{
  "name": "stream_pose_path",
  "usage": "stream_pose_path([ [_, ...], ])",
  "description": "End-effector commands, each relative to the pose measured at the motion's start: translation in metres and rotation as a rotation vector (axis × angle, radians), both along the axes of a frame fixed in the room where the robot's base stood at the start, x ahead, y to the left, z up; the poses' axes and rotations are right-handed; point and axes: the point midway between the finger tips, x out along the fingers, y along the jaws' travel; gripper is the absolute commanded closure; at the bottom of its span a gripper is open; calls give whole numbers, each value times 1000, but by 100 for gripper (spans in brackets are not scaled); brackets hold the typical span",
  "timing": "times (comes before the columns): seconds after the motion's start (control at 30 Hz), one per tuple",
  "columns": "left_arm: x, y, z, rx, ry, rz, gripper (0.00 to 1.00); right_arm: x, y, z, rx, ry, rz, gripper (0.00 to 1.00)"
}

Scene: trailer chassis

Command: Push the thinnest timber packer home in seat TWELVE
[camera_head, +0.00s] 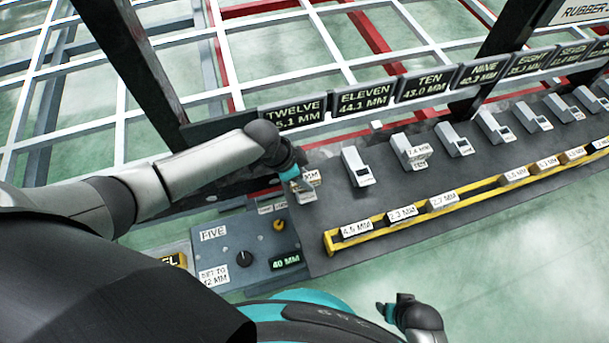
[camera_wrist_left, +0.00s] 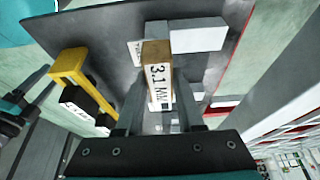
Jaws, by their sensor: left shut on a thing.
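My left gripper (camera_head: 297,182) is at seat TWELVE, below the dark TWELVE sign (camera_head: 293,112). In the left wrist view the left gripper (camera_wrist_left: 160,105) is shut on a timber packer (camera_wrist_left: 156,55) with a brown end and a white label that seems to read 3.1 MM. The packer lies in front of the light grey blocks (camera_wrist_left: 198,38) of the seat. I cannot tell how deep it sits, as the fingers hide part of it. In the head view the hand mostly covers seat and packer. My right gripper (camera_head: 390,308) is low in the picture, away from the bench; its fingers are unclear.
A yellow rack (camera_head: 335,243) holds several labelled packers, including 4.5 MM (camera_head: 357,230), 2.3 MM (camera_head: 402,214) and 2.7 MM (camera_head: 443,202). Grey seats, such as the one under ELEVEN (camera_head: 357,166), line the dark bench. A control panel (camera_head: 240,250) stands left.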

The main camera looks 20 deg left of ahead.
Motion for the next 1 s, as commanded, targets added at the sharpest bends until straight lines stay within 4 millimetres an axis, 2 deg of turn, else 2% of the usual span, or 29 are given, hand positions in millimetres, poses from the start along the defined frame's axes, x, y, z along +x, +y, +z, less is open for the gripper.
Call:
stream_pose_path([
  [0.9, 0, 0, -24, -1, 1, 1, 100, 0, 0, -18, 0, 0, 0, 28],
  [0.93, 0, 0, -23, -1, 1, 0, 60, 0, 0, -17, 0, 0, 0, 28],
  [1.0, 0, 0, -22, 0, 0, 0, 52, 0, 0, -17, 0, 0, 0, 28],
])
